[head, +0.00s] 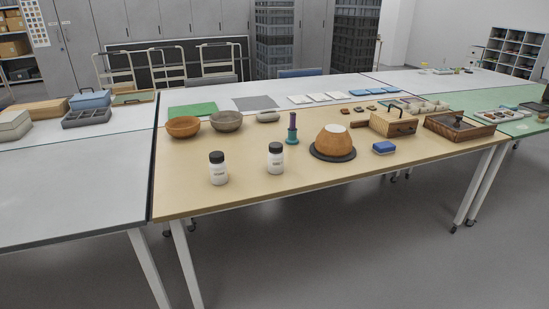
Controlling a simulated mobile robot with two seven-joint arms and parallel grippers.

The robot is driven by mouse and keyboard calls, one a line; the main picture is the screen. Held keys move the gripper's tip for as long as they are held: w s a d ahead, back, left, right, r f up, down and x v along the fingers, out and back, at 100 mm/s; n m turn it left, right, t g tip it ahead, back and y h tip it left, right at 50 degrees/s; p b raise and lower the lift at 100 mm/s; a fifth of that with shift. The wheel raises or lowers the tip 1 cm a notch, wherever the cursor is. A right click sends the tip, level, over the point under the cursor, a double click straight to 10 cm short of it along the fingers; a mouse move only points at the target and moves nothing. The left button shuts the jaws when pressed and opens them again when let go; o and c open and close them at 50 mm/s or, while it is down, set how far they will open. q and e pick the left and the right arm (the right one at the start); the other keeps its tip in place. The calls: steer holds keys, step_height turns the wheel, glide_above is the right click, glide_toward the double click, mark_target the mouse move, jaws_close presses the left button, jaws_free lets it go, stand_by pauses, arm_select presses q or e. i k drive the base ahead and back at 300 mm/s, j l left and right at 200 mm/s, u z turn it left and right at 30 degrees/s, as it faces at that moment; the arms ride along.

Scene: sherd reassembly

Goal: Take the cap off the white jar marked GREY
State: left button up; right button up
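Two white jars with black caps stand upright near the front edge of the tan table (240,198). One jar (218,174) is at the left, the other jar (275,163) is to its right and slightly farther back. Both caps are on. Each jar has dark lettering on its front, too small for me to read, so I cannot tell which is marked GREY. Neither of my grippers shows in the head view.
A brown pot (333,144) sits on a dark round stand right of the jars. A purple-and-teal upright tool (292,129), an orange bowl (183,126), a grey-brown bowl (227,121) and a blue sponge-like block (384,148) stand nearby. The table between and around the jars is clear.

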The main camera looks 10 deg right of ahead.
mark_target(276, 160)
steer(key=i+l+u, duration=0.25)
steer(key=i+l, duration=0.45)
